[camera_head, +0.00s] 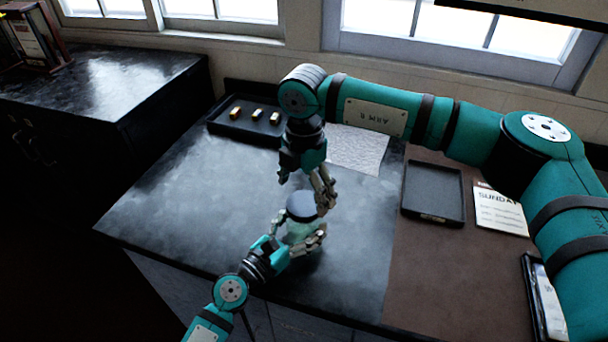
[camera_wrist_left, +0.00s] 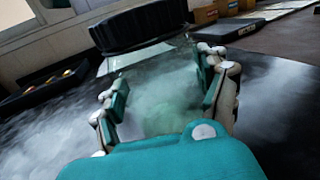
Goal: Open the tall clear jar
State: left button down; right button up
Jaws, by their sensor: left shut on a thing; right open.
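The tall clear jar (camera_head: 298,232) stands on the dark worktop, its glass faintly green and its lid (camera_head: 301,206) dark. In the left wrist view the black ribbed lid (camera_wrist_left: 143,27) sits on top of the clear jar body (camera_wrist_left: 165,92). My left gripper (camera_head: 295,243) is shut on the jar body from the front, with a finger on each side, below the lid. My right gripper (camera_head: 309,190) is open and points down just above and beside the lid. Whether its fingers touch the lid I cannot tell.
A black tray (camera_head: 222,129) with small gold blocks (camera_head: 256,114) lies at the back left. A pale sheet (camera_head: 357,150) lies behind the jar. An empty dark tray (camera_head: 432,214) and a "SUNDAY" card (camera_head: 499,211) lie to the right. The worktop (camera_head: 180,210) left of the jar is clear.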

aim_at(304, 203)
jog(key=shift+f, duration=1.55)
